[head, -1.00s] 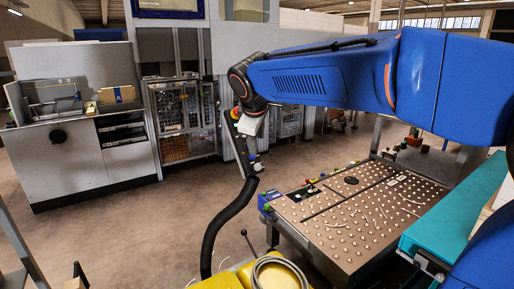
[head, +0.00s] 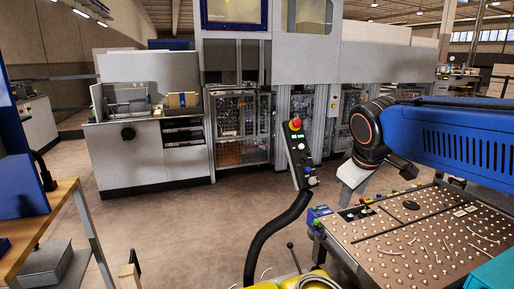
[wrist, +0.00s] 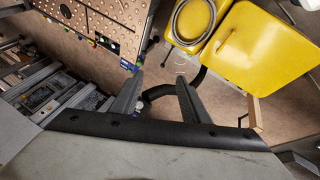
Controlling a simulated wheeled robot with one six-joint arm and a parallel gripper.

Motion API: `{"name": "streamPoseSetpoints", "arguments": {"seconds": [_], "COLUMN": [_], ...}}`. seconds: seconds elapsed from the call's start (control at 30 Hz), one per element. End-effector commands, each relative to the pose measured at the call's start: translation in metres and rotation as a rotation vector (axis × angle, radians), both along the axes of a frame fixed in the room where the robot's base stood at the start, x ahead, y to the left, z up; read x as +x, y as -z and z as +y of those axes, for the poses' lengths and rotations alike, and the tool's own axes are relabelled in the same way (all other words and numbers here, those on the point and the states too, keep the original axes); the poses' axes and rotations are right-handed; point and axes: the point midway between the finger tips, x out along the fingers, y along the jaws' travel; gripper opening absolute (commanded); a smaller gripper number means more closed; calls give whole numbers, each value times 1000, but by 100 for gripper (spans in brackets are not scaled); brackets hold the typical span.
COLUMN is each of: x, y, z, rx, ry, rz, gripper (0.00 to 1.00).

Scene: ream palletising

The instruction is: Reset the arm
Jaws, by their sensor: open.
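My gripper (wrist: 160,78) is open, with its two dark fingers apart and nothing held between them. In the wrist view it hangs above the floor, between the ball-studded table at upper left and the yellow covers at upper right. In the head view my blue arm reaches in from the right edge, bent down at its black wrist joint. The fingers cannot be made out there.
The ball-studded table (head: 418,240) stands below my arm. A control panel on a stalk (head: 299,152) rises left of it. Yellow covers (wrist: 262,48) lie close by. A wooden-topped bench (head: 42,222) is at left; open floor lies between. Grey machines line the back.

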Motion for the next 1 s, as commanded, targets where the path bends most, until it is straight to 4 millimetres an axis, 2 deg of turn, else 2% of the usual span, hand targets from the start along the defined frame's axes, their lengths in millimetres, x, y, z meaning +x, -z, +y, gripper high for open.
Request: {"name": "streamPoseSetpoints", "arguments": {"seconds": [0.03, 0.3, 0.5, 0.7, 1.0], "x": [-21, -116, -170, -193, -195], "y": [10, 72, 116, 138, 140], "z": [-8, -30, -34, -33, -33], "rx": [31, 207, 315, 365, 370], "ry": [44, 276, 423, 493, 500], "rz": [2, 24, 36, 42, 43], "gripper": [42, 42, 42, 42, 42]}}
